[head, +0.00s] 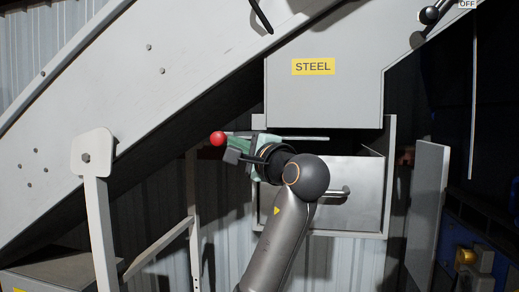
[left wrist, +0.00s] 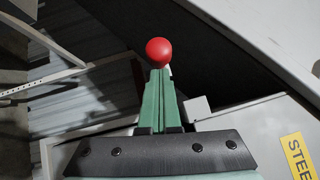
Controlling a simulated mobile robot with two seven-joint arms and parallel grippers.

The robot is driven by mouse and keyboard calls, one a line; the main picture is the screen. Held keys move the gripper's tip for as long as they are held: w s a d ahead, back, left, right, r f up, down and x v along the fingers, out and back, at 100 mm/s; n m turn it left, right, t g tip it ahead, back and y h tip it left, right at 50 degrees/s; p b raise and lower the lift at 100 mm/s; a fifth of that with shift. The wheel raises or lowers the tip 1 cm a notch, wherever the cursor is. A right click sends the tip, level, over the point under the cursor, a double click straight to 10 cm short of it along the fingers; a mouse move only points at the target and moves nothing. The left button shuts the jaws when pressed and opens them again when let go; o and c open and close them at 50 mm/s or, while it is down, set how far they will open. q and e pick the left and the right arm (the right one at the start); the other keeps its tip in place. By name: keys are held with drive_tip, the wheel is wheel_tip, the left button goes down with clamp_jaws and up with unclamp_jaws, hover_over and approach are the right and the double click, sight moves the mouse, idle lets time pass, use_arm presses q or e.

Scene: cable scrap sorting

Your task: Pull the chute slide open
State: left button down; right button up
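The chute slide (head: 305,138) shows as a thin pale plate edge below the grey chute box labelled STEEL. A red ball knob (head: 217,138) stands out at its left end. My left gripper (head: 232,140) reaches up to the knob from the right. In the left wrist view, its green fingers (left wrist: 160,90) lie close together with their tips right at the red knob (left wrist: 158,52). They look shut on the slide's handle just behind the knob; the fingers hide the exact contact. My right gripper is not in view.
A grey metal bin (head: 350,170) with a bar handle (head: 335,192) sits in a frame below the chute. The sloping conveyor side (head: 130,70) fills the upper left. A pale post (head: 97,200) stands at left and an upright panel (head: 425,215) at right.

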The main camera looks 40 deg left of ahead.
use_arm(q)
drive_tip(key=s+a, duration=0.7)
drive_tip(key=a, duration=0.4)
drive_tip(key=shift+a+b, duration=0.3)
drive_tip(key=shift+b, duration=0.15)
drive_tip(key=shift+s+r, duration=0.1)
drive_tip(key=shift+s, duration=0.05)
drive_tip(key=b+v, duration=0.1)
drive_tip(key=v, duration=1.1)
drive_tip(key=shift+d+b, duration=0.3)
drive_tip(key=shift+d, duration=0.1)
drive_tip(key=shift+w, duration=0.2)
